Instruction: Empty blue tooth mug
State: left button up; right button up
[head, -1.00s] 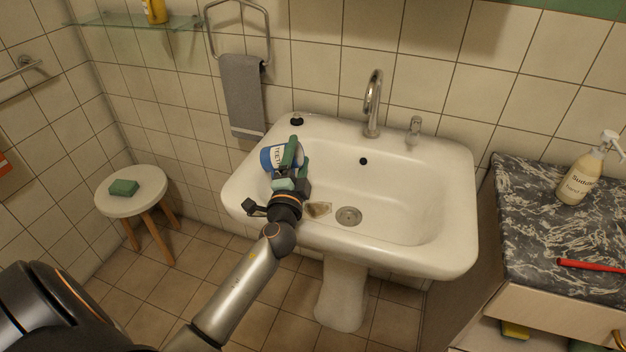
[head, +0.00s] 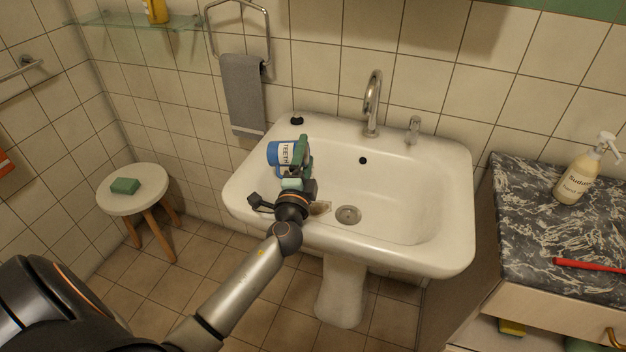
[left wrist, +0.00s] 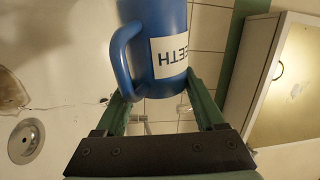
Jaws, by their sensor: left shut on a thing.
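The blue mug (head: 282,154) has a white label reading TEETH and is tilted onto its side above the left part of the white basin (head: 440,180). My left gripper (head: 301,158) is shut on it, with the green fingers at its right side. In the left wrist view the mug (left wrist: 160,35) shows between the fingers, its handle to the left and its lettering upside down. The inside of the mug is hidden. A small brownish patch (head: 321,208) lies in the basin just left of the drain (head: 348,215). My right gripper is not in view.
The tap (head: 373,105) stands at the basin's back. A grey towel (head: 245,95) hangs behind left. A stool (head: 150,199) with a green sponge (head: 125,186) stands left. The marble counter (head: 520,220) at right holds a soap bottle (head: 578,175) and a red toothbrush (head: 590,265).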

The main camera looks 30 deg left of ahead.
pick_arm(q)
jog(key=shift+w+m, duration=0.1)
jog(key=shift+m, duration=0.5)
jog(key=shift+s+a+m, duration=0.25)
jog(key=shift+m, duration=0.25)
dwell(0.4)
jog(key=shift+d+m+h+p, duration=0.1)
jog(key=shift+m+h+p, duration=0.25)
jog(key=shift+m, duration=0.15)
